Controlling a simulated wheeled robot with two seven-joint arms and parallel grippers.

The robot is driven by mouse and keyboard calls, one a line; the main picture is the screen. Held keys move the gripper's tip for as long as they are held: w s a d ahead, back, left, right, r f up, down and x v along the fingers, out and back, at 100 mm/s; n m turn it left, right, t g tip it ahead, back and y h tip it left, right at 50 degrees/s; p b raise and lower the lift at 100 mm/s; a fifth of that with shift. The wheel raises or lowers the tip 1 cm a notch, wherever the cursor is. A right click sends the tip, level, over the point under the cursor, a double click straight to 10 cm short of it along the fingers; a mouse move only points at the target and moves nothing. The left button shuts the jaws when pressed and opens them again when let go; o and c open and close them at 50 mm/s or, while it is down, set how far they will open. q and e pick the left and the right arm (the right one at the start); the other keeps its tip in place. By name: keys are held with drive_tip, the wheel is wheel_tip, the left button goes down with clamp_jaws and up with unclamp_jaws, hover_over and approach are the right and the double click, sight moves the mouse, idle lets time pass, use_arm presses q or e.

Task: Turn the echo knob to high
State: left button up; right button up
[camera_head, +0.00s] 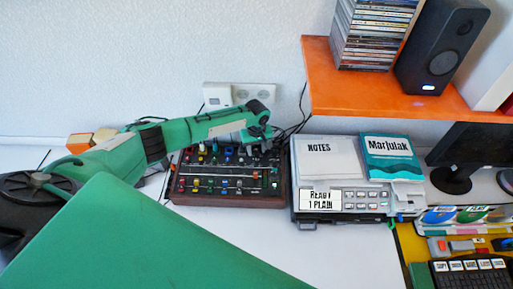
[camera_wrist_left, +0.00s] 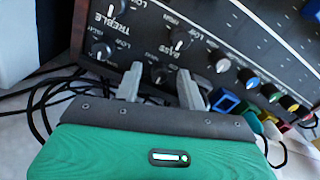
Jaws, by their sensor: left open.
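The mixer (camera_head: 274,200) is a dark panel in a brown case with rows of knobs and coloured caps; it also fills the top of the left wrist view (camera_wrist_left: 275,60). There I read TREBLE, BASS, LOW and HIGH beside black knobs with white pointers. I cannot read an echo label in either view, so I cannot tell which knob is echo. My left gripper (camera_head: 262,137) is over the mixer's back right part. In the left wrist view its two grey fingers (camera_wrist_left: 160,73) are apart, near the BASS label, with nothing seen between them. My right gripper is out of view.
A device (camera_head: 375,218) with papers on top stands right of the mixer. An orange shelf (camera_head: 345,95) with discs and a speaker (camera_head: 440,45) overhangs behind it. Black cables lie behind the mixer. The white table (camera_head: 345,262) is clear in front.

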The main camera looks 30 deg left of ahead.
use_arm(q)
drive_tip(key=shift+c, duration=0.4)
clamp_jaws()
drive_tip(key=shift+m, duration=1.3)
drive_tip(key=m+p, duration=0.1)
drive_tip(key=m, duration=0.2)
drive_tip(key=shift+s, duration=0.1)
drive_tip(key=m, duration=0.4)
drive_tip(key=shift+m, duration=1.5)
